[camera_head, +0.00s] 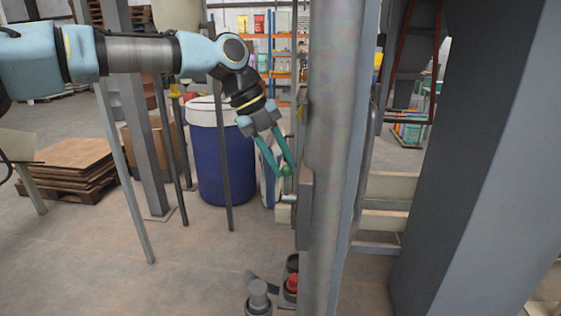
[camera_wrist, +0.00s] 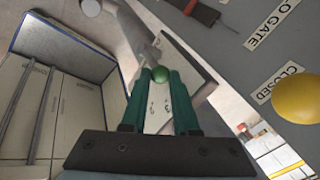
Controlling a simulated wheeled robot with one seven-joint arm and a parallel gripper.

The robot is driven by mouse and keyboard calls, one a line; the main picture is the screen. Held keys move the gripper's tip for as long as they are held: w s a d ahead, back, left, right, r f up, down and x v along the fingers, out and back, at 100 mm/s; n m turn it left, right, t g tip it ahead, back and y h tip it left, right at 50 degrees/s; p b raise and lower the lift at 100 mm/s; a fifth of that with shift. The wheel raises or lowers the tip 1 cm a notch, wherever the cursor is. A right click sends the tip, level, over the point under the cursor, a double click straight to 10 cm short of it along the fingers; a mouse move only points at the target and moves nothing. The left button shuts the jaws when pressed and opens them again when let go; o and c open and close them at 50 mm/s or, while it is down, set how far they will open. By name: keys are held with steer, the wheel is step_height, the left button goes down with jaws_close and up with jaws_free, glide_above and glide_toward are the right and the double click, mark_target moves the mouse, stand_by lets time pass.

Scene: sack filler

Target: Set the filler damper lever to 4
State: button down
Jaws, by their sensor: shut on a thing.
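The fingers partly hide how the knob joins the damper lever. A pale plate (camera_wrist: 160,106) with small dark marks lies behind the fingers. I cannot read its numbers or tell which mark the lever stands at.
A grey panel in the wrist view carries the labels "O GATE" (camera_wrist: 264,26) and "CLOSED" (camera_wrist: 276,88), with a yellow knob (camera_wrist: 297,98) close by. The grey column (camera_head: 335,120) stands right of my gripper. A blue drum (camera_head: 222,160) stands to the left behind thin posts.

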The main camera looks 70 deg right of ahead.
steer(key=shift+f, duration=0.1)
steer(key=c, duration=0.9)
jaws_free()
steer(key=shift+c, duration=0.2)
steer(key=b+v, duration=0.3)
steer(key=v, duration=0.8)
steer(key=shift+f, duration=0.1)
